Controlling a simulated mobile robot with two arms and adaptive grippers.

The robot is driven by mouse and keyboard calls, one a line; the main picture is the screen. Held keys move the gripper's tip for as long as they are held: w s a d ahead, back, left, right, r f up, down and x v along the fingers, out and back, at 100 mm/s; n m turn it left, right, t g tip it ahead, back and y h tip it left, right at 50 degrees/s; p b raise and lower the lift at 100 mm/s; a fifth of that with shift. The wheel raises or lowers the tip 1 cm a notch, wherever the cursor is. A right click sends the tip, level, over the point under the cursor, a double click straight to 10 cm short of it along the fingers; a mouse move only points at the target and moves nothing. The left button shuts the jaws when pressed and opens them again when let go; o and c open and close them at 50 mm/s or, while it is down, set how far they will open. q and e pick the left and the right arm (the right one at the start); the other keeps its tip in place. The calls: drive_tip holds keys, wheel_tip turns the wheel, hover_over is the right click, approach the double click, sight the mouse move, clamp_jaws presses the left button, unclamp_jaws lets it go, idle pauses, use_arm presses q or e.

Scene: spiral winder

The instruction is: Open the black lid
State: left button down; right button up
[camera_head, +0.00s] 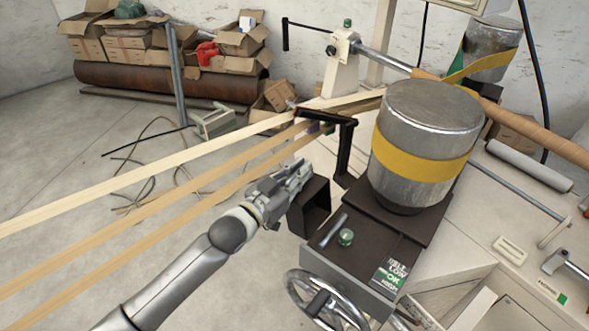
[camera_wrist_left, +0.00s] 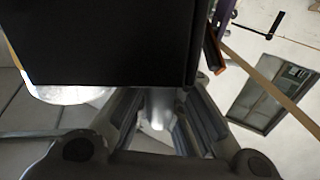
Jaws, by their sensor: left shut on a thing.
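The black lid (camera_head: 315,205) is a dark, box-like panel at the left side of the machine's dark housing. It stands out from the housing, beside the metal drum. In the left wrist view the lid (camera_wrist_left: 110,45) is a large black face filling the upper left. My left gripper (camera_head: 297,174) reaches in from the lower left and is shut on the lid at its upper left edge. In the left wrist view the fingers (camera_wrist_left: 160,108) run up under the lid's lower edge, which hides their tips. My right gripper is out of view.
The metal drum (camera_head: 427,110) with a yellow band stands on the housing (camera_head: 375,235). A black bent bar (camera_head: 343,150) rises just behind the lid. Tan strips (camera_head: 150,205) cross behind my left arm. A handwheel (camera_head: 325,300) sits below. Open floor (camera_head: 60,150) lies left.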

sight(313, 195)
use_arm(q)
drive_tip(key=s+d+m, duration=0.1)
drive_tip(key=s+d+r+m, duration=0.1)
drive_tip(key=s+d+m+p, duration=0.1)
drive_tip(key=d, duration=0.1)
drive_tip(key=shift+s+r, duration=0.15)
drive_tip(key=shift+r, duration=0.2)
drive_tip(key=shift+m, duration=0.3)
drive_tip(key=c, duration=1.6)
unclamp_jaws()
drive_tip(key=shift+o, duration=0.6)
drive_tip(key=shift+s+a+f, duration=0.3)
drive_tip(key=shift+s+a, duration=0.1)
drive_tip(key=shift+s, duration=0.05)
drive_tip(key=v, duration=1.1)
drive_tip(key=shift+r, duration=0.3)
drive_tip(key=shift+w, duration=0.1)
